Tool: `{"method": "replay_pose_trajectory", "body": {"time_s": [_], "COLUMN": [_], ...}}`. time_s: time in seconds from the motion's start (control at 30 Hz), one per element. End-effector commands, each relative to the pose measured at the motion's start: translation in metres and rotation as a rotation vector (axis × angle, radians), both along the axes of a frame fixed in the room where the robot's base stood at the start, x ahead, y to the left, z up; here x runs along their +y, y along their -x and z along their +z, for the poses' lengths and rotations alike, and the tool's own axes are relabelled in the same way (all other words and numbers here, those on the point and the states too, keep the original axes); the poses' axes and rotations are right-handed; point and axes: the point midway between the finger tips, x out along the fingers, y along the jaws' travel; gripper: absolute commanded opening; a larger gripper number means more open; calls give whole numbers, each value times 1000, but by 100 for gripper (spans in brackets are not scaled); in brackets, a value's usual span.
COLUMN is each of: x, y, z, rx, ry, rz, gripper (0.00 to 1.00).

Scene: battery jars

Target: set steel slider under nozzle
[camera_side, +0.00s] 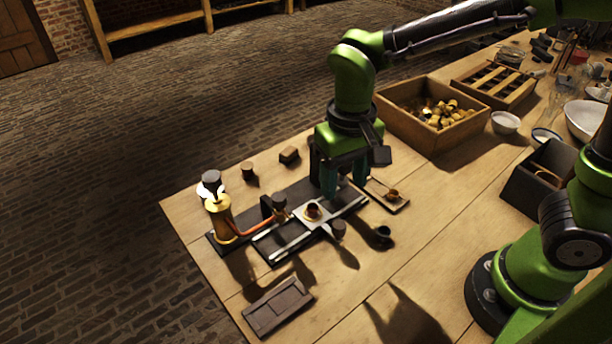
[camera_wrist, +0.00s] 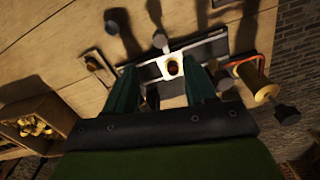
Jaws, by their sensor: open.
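The steel slider (camera_side: 325,219) is a pale plate on the dark rail base, with a small brown jar (camera_side: 312,210) on it. The slider and jar also show in the wrist view, the jar (camera_wrist: 172,67) just beyond my fingers. The nozzle (camera_side: 280,201) is at the end of an orange pipe from the brass pump (camera_side: 222,222). The slider and jar stand to the right of the nozzle in the side view. My gripper (camera_side: 345,178) is open and empty, its fingers pointing down close to the slider's right part. I cannot tell whether they touch it.
A small tray with a cup (camera_side: 392,195) lies right of the rail. A dark cup (camera_side: 383,234) and a dark knob (camera_side: 338,229) stand in front. A wooden crate of corks (camera_side: 432,118) is behind. A dark flat panel (camera_side: 278,307) lies at the front edge; table around it is bare.

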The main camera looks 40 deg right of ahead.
Motion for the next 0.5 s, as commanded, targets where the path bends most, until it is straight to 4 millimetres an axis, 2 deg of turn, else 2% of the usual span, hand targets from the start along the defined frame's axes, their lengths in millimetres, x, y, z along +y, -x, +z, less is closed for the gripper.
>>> {"method": "replay_pose_trajectory", "body": {"time_s": [0.03, 0.3, 0.5], "x": [0, -1, 0], "y": [1, 1, 0], "z": [-13, -71, -101], "rx": [5, 5, 2], "ry": [2, 2, 1], "rz": [0, -1, -1], "gripper": [55, 55, 55]}}
